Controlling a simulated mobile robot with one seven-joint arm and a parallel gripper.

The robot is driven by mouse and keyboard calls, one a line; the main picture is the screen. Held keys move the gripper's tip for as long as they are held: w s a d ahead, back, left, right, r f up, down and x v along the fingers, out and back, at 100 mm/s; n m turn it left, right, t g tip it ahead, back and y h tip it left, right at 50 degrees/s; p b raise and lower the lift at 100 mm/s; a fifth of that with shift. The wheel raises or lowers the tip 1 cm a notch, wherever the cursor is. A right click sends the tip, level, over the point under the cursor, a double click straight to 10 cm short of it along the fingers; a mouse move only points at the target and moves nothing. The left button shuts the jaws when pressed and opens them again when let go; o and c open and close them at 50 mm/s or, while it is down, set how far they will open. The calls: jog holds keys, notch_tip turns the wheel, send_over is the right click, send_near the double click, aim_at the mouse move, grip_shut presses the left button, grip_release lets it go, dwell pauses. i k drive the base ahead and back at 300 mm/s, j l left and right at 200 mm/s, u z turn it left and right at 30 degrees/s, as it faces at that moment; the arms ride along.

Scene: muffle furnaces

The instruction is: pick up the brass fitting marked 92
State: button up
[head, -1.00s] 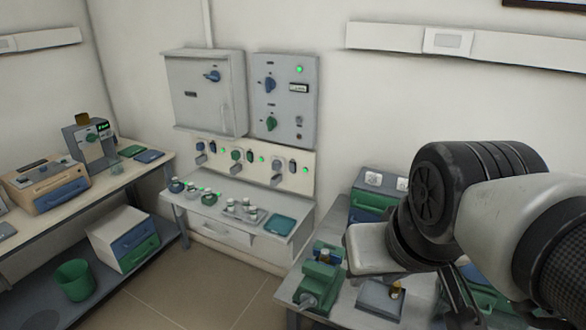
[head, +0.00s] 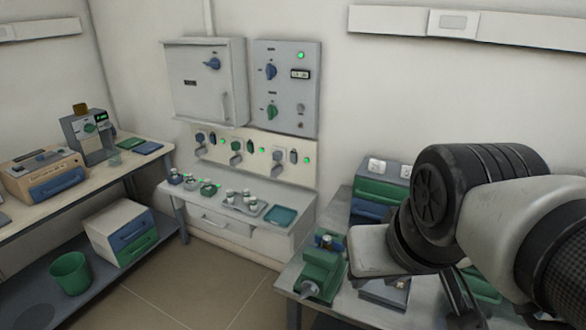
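No brass fitting marked 92 can be made out now. The grey block (head: 384,294) on the right bench, where a small brass-coloured piece showed earlier, is partly covered by my arm. No marking is legible. My gripper (head: 466,308) hangs at the lower right over the bench, with only dark finger parts showing below my arm. Its tips are cut off or hidden, so I cannot tell whether it is open or holds anything.
A green vise-like device (head: 321,271) stands on the right bench left of the block. Blue and green drawers (head: 372,205) stand behind. A low white table (head: 240,213) with small jars and a teal tray (head: 281,216) is further back. Floor (head: 195,290) between benches is clear.

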aim_at(328, 247)
jog(key=k, duration=0.6)
jog(key=i+j+z, duration=0.1)
jog(key=i+j, duration=0.2)
jog(key=i+j+z, duration=0.15)
jog(key=j, duration=0.25)
jog(key=i+j+z, duration=0.1)
jog(key=i+j, duration=0.25)
jog(key=i+j+z, duration=0.1)
jog(key=j, duration=0.4)
jog(key=i, duration=0.1)
